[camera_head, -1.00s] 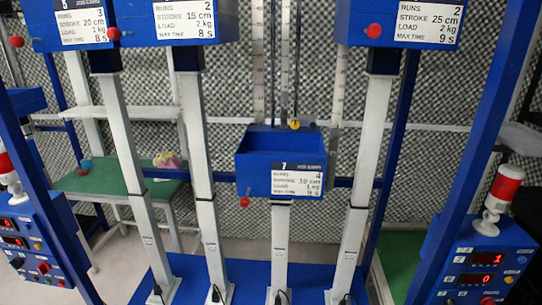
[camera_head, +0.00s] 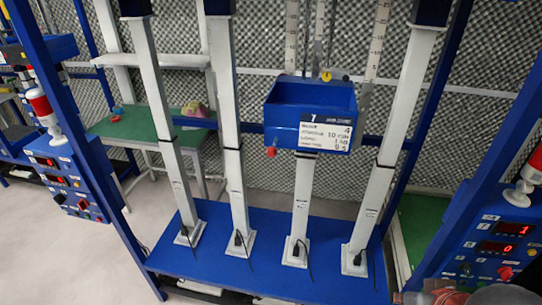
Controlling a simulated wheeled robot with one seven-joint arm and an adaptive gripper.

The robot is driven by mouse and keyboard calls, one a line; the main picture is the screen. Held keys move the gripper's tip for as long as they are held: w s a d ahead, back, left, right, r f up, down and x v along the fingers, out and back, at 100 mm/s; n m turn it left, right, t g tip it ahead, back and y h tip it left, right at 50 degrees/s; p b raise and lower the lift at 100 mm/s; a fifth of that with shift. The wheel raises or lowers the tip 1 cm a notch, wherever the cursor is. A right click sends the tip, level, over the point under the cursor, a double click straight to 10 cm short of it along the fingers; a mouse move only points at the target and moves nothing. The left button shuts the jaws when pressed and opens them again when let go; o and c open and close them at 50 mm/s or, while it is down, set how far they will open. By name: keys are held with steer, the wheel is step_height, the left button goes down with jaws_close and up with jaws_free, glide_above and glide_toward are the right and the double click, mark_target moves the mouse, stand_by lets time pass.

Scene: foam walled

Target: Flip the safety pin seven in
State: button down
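The blue box of unit seven (camera_head: 310,105) sits on a white column in the middle of the view, with its open top visible. Its front label (camera_head: 325,134) is partly blurred. A small red knob, which looks like the safety pin (camera_head: 271,152), sticks out at the lower left of the box front. How far in the pin sits is too small to tell. No gripper fingers can be made out. A grey and reddish shape cut off at the bottom right edge may be part of my arm.
White columns stand on a blue base plate (camera_head: 270,262) on both sides of unit seven. Blue frame posts flank them. Control panels with red-and-white lamps stand at left (camera_head: 65,178) and right (camera_head: 497,250). A green table (camera_head: 140,125) is behind. Grey floor is free at lower left.

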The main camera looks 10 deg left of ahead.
steer(key=w+a+f+n+h+p, duration=0.1)
steer(key=w+a+f+n+h, duration=0.1)
steer(key=a+f+n, duration=0.35)
steer(key=w+a+f+n+h+p, duration=0.1)
steer(key=w+a+f+n+h, duration=0.15)
steer(key=a+n, duration=0.65)
steer(key=w+a+r+n+t+y, duration=0.2)
steer(key=w+a+r+n+t, duration=0.4)
steer(key=n, duration=0.4)
steer(key=w+a+r+n+t+y, duration=0.2)
steer(key=w+a+r+n+t, duration=0.4)
steer(key=a+n, duration=0.5)
step_height(320, 180, up, 2)
steer(key=shift+w+p, duration=0.15)
steer(key=shift+p, duration=0.15)
steer(key=shift+n+y, duration=0.25)
